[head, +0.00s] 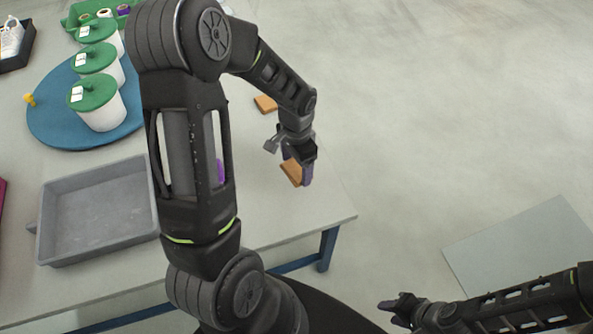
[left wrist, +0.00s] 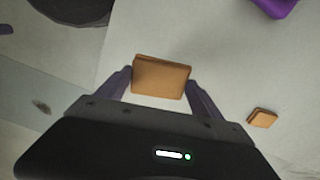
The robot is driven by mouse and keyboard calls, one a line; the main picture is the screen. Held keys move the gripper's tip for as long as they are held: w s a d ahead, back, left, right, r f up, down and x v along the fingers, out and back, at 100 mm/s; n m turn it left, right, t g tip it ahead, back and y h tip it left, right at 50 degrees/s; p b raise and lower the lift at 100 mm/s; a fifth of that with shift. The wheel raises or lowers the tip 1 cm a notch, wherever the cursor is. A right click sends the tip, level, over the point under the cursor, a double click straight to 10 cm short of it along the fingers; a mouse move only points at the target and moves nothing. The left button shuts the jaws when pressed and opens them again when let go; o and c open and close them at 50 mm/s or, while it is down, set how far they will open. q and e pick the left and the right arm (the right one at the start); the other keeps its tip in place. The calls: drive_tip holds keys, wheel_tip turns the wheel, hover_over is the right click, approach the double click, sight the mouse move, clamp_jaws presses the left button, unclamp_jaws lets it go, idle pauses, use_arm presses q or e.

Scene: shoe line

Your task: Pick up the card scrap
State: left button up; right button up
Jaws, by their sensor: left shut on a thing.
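A brown card scrap (head: 291,172) is between the fingers of my left gripper (head: 298,168), over the right part of the table. In the left wrist view the scrap (left wrist: 160,78) shows as a flat, folded-looking rectangle, with the left gripper's fingers (left wrist: 160,88) touching its two sides. The left gripper is shut on it. I cannot tell whether it is clear of the tabletop. A second, similar brown piece (head: 265,104) lies on the table further back; it also shows in the left wrist view (left wrist: 263,118). My right gripper (head: 389,312) is low, away from the table, its opening unclear.
A grey tray (head: 47,218) stands at the table's front left. A blue round board (head: 52,120) bears white pots with green lids (head: 95,92). A purple thing (head: 220,172) is partly hidden behind my left arm. The table's right edge is close to the left gripper.

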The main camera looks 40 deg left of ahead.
idle(0.6)
use_arm(q)
drive_tip(key=w+d+r+n, duration=0.4)
drive_tip(key=w+d+r, duration=0.6)
drive_tip(key=d+r, duration=0.2)
drive_tip(key=shift+w+d+r, duration=0.2)
drive_tip(key=shift+w+r, duration=0.05)
drive_tip(key=shift+r, duration=0.4)
